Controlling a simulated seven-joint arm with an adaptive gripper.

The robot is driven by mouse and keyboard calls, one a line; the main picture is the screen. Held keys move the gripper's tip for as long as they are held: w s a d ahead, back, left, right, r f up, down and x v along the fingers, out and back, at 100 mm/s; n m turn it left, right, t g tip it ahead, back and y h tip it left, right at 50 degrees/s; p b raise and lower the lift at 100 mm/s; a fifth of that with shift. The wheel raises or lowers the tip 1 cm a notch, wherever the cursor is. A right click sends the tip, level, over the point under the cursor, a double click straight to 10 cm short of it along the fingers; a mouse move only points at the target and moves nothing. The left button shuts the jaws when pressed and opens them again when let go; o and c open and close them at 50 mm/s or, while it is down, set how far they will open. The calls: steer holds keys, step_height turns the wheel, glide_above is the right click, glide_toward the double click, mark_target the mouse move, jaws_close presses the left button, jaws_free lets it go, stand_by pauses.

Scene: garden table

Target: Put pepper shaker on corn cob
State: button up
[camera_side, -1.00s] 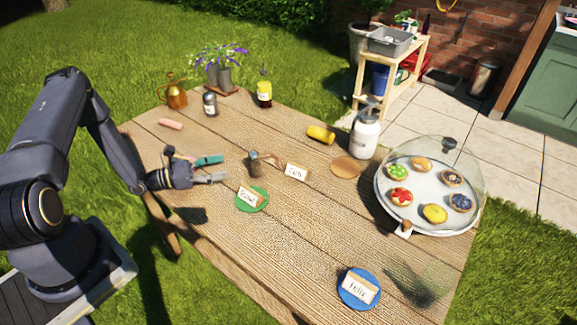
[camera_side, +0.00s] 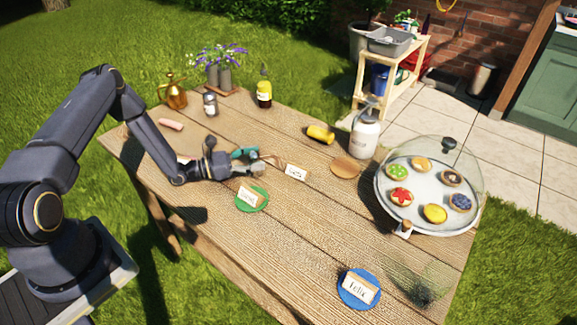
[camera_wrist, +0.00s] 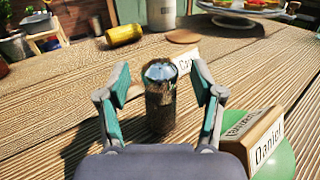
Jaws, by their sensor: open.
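The pepper shaker (camera_wrist: 160,103), a clear cylinder with dark contents and a metal top, stands upright in the wrist view. My gripper (camera_wrist: 160,80) is open, with one teal-padded finger on each side of it. Gaps show between the shaker and both fingers. In the side view my gripper (camera_side: 253,162) is low over the middle of the table and largely hides the shaker. The yellow corn cob (camera_side: 320,134) lies on its side farther back, left of the white jar. It also shows at upper left in the wrist view (camera_wrist: 124,35).
A name card (camera_side: 296,172) stands just right of my gripper. A green disc (camera_side: 250,207) with a card is in front. A white jar (camera_side: 365,137), a brown disc (camera_side: 344,167) and a domed tart tray (camera_side: 445,232) are right. Another shaker (camera_side: 210,103) stands at the back left.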

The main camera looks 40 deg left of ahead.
jaws_close()
stand_by(0.4)
